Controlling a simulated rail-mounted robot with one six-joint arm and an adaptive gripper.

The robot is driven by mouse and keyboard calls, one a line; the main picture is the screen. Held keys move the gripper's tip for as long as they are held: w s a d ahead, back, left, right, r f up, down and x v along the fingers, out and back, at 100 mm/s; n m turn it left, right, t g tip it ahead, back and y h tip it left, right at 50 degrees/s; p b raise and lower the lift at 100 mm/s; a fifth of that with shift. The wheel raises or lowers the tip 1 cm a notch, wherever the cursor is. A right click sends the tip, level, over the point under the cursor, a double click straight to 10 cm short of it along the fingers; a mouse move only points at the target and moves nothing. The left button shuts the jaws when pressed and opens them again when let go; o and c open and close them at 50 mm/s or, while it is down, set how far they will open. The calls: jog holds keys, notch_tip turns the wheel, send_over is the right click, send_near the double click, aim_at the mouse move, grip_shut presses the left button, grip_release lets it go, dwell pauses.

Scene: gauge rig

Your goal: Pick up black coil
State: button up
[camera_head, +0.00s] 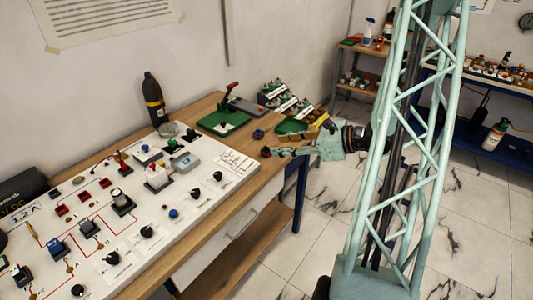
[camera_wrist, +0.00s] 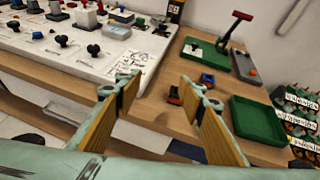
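A small dark piece with an orange-red base (camera_wrist: 175,95) lies on the wooden bench in the wrist view, just beyond my fingertips and nearer the right finger. It may be the black coil, but its shape is too small to tell. A similar blue-topped piece (camera_wrist: 207,79) lies just behind it; it also shows in the head view (camera_head: 258,134). My gripper (camera_wrist: 158,88) is open, with its two wood-coloured finger pads wide apart and nothing between them. In the head view my gripper (camera_head: 283,151) reaches in from the right over the bench end.
A white circuit panel (camera_head: 150,205) with knobs and switches fills the bench's left. A green tray (camera_wrist: 258,118) stands right of the small pieces. A green-based red-handled device (camera_head: 223,120) and racks of bottles (camera_head: 285,97) stand behind. Bare wood (camera_wrist: 150,112) lies between the fingers and panel.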

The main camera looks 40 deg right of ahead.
jog(key=m+h, duration=0.1)
jog(key=m, duration=0.1)
send_near(268, 150)
jog(key=s, duration=0.2)
jog(key=shift+s+d+r+t, duration=0.25)
jog(key=shift+d+r+t, duration=0.1)
jog(key=shift+r+t, duration=0.1)
jog(key=shift+w, duration=0.1)
jog(key=shift+b+x, duration=0.55)
jog(key=shift+x, duration=3.7)
jog(key=shift+f, duration=0.1)
jog(key=shift+f, duration=0.1)
jog(key=shift+b+x, duration=0.4)
jog(key=shift+x, duration=2.1)
jog(key=shift+d+f, duration=0.15)
jog(key=shift+f, duration=0.05)
